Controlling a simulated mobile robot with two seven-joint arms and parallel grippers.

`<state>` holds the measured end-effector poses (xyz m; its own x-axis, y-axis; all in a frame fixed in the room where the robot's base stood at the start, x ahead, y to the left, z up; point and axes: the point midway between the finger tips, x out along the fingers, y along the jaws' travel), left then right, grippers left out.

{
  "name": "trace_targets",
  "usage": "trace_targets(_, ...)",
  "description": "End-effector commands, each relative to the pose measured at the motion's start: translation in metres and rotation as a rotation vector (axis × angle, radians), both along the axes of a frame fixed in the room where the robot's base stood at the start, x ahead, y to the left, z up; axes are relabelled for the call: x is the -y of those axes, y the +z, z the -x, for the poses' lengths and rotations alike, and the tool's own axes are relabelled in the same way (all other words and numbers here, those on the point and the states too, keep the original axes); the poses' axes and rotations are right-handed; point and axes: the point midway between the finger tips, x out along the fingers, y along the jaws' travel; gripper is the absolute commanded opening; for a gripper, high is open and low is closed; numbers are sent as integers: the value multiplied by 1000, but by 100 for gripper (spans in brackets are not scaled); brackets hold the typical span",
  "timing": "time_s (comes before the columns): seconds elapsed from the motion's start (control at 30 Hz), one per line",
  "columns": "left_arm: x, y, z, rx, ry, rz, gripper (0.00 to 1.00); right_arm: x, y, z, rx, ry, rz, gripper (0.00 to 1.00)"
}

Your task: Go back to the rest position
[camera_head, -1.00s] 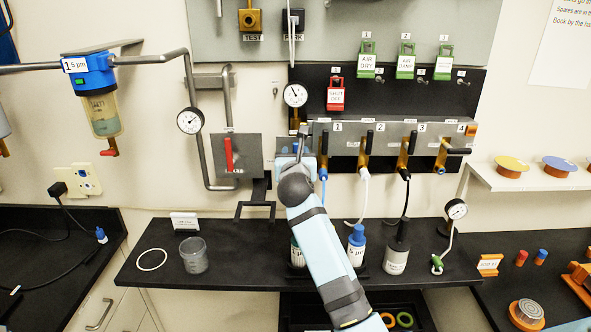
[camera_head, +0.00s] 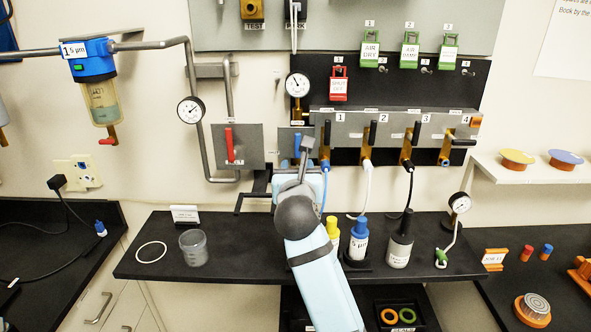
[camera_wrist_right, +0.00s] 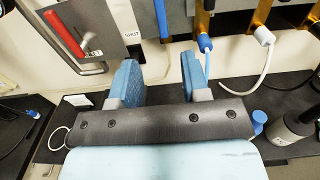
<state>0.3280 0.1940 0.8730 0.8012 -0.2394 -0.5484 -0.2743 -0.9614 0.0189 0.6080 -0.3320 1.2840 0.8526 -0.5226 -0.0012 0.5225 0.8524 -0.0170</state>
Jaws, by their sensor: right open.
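My right gripper (camera_head: 303,168) is in front of the wall panel, beside the left end of the numbered valve manifold (camera_head: 350,125). Its arm comes up from the bottom middle and hides part of the bench. In the wrist view the right gripper (camera_wrist_right: 160,78) has its two blue fingers apart with nothing between them. A blue-handled valve (camera_head: 297,145) is just behind it in the head view. A red-handled valve (camera_head: 229,145) is to its left. My left gripper is not in view.
The black shelf (camera_head: 250,262) holds a clear cup (camera_head: 194,248), a white ring (camera_head: 151,252), a yellow-capped bottle (camera_head: 333,230), a blue-capped bottle (camera_head: 358,240) and a dark-topped bottle (camera_head: 400,245). Hoses hang from the manifold. A small gauge (camera_head: 459,203) stands at the right.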

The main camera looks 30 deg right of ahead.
Motion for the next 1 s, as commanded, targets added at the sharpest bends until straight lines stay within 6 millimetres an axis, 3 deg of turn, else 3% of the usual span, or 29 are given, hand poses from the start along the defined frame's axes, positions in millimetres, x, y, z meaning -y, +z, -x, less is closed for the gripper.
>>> trace_targets(0.27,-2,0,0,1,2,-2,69,1,-1,0,-1,-3,10,43)
trace_targets(0.37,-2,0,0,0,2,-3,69,3,-8,5,-13,-26,92,43)
trace_targets(0.47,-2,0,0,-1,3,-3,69,5,-21,18,-41,-73,300,43)
trace_targets(0.57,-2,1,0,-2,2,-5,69,-2,-39,34,-89,-106,615,43)
trace_targets(0.77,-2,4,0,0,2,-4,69,-48,-95,69,-216,-55,1329,43)
trace_targets(0.87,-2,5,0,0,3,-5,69,-79,-139,89,-284,36,1689,43)
trace_targets(1.0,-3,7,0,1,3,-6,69,-118,-217,130,-367,230,2186,43)
